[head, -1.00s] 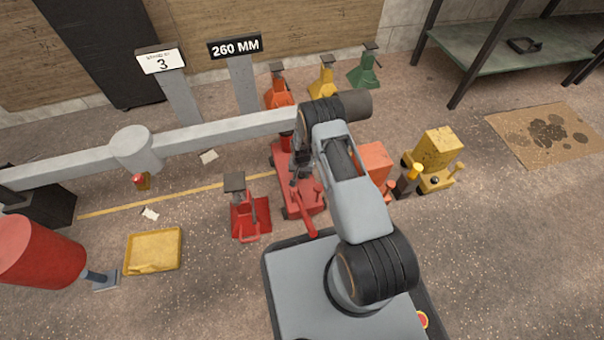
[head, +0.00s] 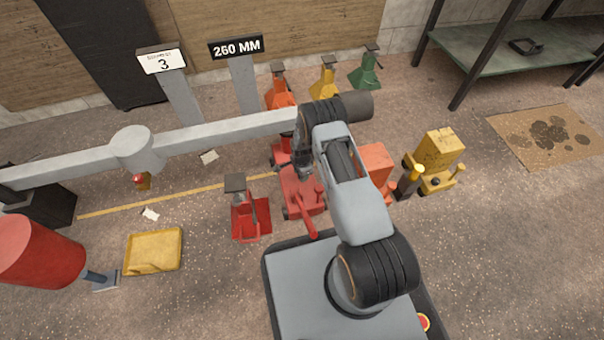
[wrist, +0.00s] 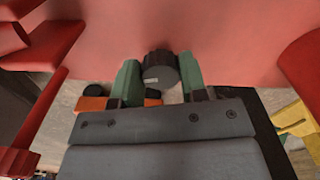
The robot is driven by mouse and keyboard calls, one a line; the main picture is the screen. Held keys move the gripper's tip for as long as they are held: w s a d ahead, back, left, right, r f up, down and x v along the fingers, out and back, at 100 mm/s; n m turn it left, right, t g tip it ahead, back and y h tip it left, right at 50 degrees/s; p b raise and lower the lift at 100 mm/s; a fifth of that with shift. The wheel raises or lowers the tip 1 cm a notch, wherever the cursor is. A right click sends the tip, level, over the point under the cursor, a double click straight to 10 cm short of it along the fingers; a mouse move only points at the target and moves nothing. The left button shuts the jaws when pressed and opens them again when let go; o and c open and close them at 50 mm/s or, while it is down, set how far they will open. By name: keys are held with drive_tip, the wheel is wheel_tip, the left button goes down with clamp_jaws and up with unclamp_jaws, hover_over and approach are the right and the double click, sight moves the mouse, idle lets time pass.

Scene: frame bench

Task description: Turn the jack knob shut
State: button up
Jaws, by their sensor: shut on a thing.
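The red trolley jack (head: 300,200) stands on the floor just beyond my base in the head view, partly hidden by my arm. In the wrist view its red body (wrist: 235,40) fills the upper part of the picture. The dark round knob (wrist: 160,75) stands out from that red body. My gripper (wrist: 159,63) has its two green fingers on either side of the knob and is shut on it. In the head view my wrist reaches down at the jack, and the fingertips and knob cannot be made out there.
A red jack stand (head: 250,215) is close left of the jack. An orange block (head: 375,160) and a yellow machine (head: 437,160) stand to the right. A long grey beam (head: 210,138) reaches to the jack area from the left. A yellow tray (head: 153,250) lies at left.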

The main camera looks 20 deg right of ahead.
drive_tip(key=shift+w+m, duration=0.1)
drive_tip(key=shift+m, duration=1.4)
drive_tip(key=o, duration=0.9)
wheel_tip(320, 180, up, 14)
drive_tip(key=p, duration=0.6)
drive_tip(key=shift+f, duration=0.1)
